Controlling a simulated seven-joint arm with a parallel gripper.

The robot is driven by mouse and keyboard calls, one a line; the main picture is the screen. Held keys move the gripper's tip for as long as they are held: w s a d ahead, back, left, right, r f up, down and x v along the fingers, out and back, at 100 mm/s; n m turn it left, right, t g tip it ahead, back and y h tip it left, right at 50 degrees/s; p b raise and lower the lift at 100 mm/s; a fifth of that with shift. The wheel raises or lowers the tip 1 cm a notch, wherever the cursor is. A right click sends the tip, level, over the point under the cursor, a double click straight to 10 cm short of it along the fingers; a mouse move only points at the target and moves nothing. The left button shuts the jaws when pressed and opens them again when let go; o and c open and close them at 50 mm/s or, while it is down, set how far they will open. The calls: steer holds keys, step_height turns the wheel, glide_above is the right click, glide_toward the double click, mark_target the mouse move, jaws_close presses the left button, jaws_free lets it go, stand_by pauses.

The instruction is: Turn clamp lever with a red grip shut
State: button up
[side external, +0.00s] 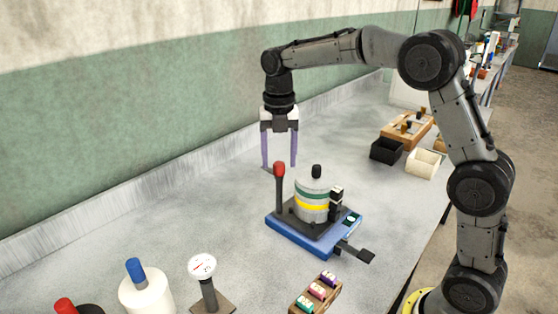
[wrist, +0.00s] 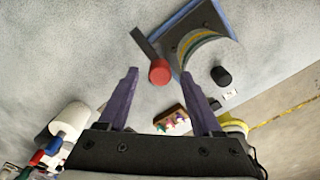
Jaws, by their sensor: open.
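The clamp lever's red grip (side external: 279,169) stands up at the left of the device on its blue base (side external: 290,237). In the wrist view the red grip (wrist: 160,71) lies ahead of and between the fingers, with its dark lever arm (wrist: 143,43) running up-left. A white cylinder (side external: 312,200) with green and yellow bands and a black top knob stands on the base. My gripper (side external: 280,166) has purple fingers, open and pointing down, just above or behind the red grip. The wrist view also shows the open gripper (wrist: 160,72). I cannot tell whether a finger touches the grip.
A dark pedal-like tab (side external: 364,256) sticks out at the base's front right. A dial gauge (side external: 203,268), a white cylinder with a blue top (side external: 143,291) and a wooden tray of colored pieces (side external: 314,295) stand in front. Black and cream bins (side external: 387,151) are behind right. The bench behind left is clear.

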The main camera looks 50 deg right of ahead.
steer(key=shift+f, duration=0.55)
jaws_close()
